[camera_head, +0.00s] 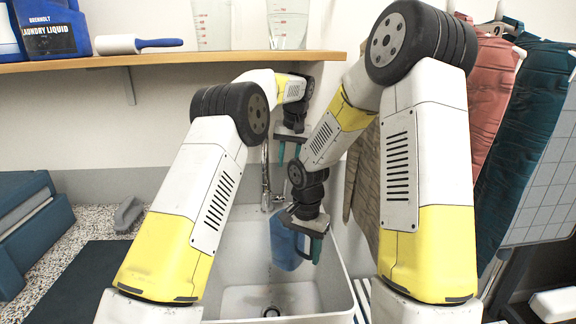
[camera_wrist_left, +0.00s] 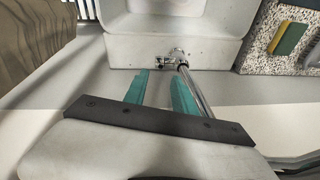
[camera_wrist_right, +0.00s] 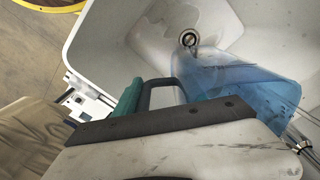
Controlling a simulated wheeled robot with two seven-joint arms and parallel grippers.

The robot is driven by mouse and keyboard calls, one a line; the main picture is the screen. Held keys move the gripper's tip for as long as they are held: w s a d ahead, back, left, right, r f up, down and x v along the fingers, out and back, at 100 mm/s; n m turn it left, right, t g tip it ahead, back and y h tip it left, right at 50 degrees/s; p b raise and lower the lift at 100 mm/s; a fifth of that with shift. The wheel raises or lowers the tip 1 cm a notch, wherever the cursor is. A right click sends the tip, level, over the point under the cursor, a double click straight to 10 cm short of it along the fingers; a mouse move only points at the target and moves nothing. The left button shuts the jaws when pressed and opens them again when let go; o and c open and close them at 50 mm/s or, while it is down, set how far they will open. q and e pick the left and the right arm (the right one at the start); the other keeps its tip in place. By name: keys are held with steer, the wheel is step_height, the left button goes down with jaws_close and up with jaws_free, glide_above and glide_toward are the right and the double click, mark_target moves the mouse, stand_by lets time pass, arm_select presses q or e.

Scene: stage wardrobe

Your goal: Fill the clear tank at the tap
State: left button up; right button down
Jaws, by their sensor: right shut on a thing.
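The clear blue tank (camera_head: 284,247) hangs tilted inside the sink (camera_head: 240,240), below the chrome tap (camera_head: 265,178). My right gripper (camera_head: 308,238) is shut on the tank's dark handle (camera_wrist_right: 161,84); the blue body (camera_wrist_right: 245,82) lies to the right of it in the right wrist view. Whether water is in the tank or running, I cannot tell. My left gripper (camera_head: 289,152) is up beside the tap, its teal fingers apart and nothing between them. In the left wrist view the tap's pipe (camera_wrist_left: 194,88) runs just right of the right finger.
The drain (camera_wrist_right: 189,38) shows in the sink floor. A shelf (camera_head: 180,59) above holds laundry liquid (camera_head: 50,32), a lint roller (camera_head: 138,45) and measuring jugs (camera_head: 211,24). Garments (camera_head: 495,100) hang at the right. A speckled counter (camera_head: 95,222) with a dark mat lies left.

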arm_select(q)
steer(key=shift+s, duration=0.1)
steer(key=c, duration=0.6)
steer(key=shift+s+r+m, duration=0.2)
steer(key=shift+s+m, duration=0.05)
steer(key=shift+m, duration=0.45)
jaws_close()
steer(key=s+r+m+t, duration=0.35)
steer(key=s+m, duration=0.25)
steer(key=m, duration=0.9)
steer(key=s+r+m+t, duration=0.2)
steer(key=s+r+m, duration=0.4)
steer(key=m, duration=0.9)
glide_toward(284, 190)
steer(key=shift+w+f+h, duration=0.3)
steer(key=shift+w+f, duration=0.5)
steer(key=shift+f, duration=0.35)
